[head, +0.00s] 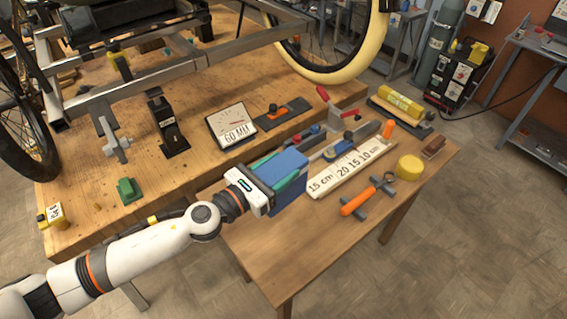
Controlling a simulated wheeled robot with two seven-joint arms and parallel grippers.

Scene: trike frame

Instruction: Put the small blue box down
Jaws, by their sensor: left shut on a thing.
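The small blue box (291,163) is in the jaws of my left gripper (279,176), whose white arm comes in from the lower left. The gripper is shut on the box, with greenish fingers along it. The box is over the left part of the small wooden side table (330,238). I cannot tell whether its underside touches the tabletop. The gripper hides part of the box. My right gripper is not in view.
A ruler block (350,168) lies just right of the box. The workbench (85,180) with the trike frame (130,90) adjoins behind. The table's front is clear.

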